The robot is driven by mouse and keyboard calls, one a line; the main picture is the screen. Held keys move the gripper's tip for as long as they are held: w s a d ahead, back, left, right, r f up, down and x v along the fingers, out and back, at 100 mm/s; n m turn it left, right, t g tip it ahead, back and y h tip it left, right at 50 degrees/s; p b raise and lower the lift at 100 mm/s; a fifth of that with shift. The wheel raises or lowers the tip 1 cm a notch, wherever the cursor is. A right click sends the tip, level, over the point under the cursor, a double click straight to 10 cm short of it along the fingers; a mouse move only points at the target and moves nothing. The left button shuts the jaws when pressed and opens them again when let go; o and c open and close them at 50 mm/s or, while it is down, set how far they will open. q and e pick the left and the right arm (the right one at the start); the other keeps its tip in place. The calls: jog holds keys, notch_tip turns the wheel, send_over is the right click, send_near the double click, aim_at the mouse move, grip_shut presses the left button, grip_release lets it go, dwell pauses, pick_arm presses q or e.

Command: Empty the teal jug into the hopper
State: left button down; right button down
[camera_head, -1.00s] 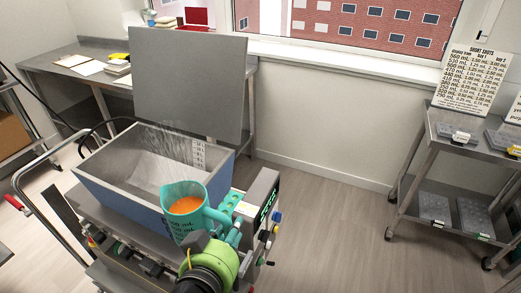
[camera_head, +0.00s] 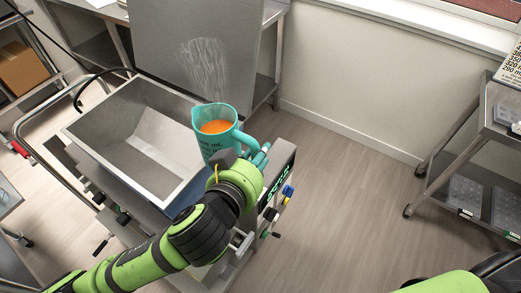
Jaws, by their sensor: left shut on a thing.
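The teal jug (camera_head: 210,146) is upright and holds orange liquid (camera_head: 216,127). My left gripper (camera_head: 254,153) is shut on the jug's handle, on its right side. The jug is at the right edge of the hopper (camera_head: 150,140), and its base is partly hidden by my left wrist. The hopper is a grey metal trough with sloped inner walls, open at the top, and its visible inside looks empty. My right gripper is not in view; a piece of my right arm shows at the bottom right.
The hopper's raised grey lid (camera_head: 195,45) stands behind it. The depositor's control panel (camera_head: 279,180) with knobs is to the right of the jug. A steel cart (camera_head: 462,160) with moulds stands at the far right. The floor (camera_head: 345,185) between is clear.

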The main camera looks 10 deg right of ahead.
aim_at(245, 142)
pick_arm(q)
jog(key=shift+a+r, duration=0.3)
jog(key=shift+r, duration=0.35)
jog(key=shift+w+a+r+p, duration=0.1)
jog(key=shift+w+r+p, duration=0.05)
jog(key=shift+p, duration=0.15)
jog(key=shift+w+a+r+n+g+h+p, duration=0.2)
jog(key=shift+w+r+n+g+h+p, duration=0.15)
jog(key=shift+r+n, duration=0.25)
jog(key=shift+w+a+r, duration=0.3)
jog(key=shift+w+r, duration=0.05)
jog(key=shift+r, duration=0.1)
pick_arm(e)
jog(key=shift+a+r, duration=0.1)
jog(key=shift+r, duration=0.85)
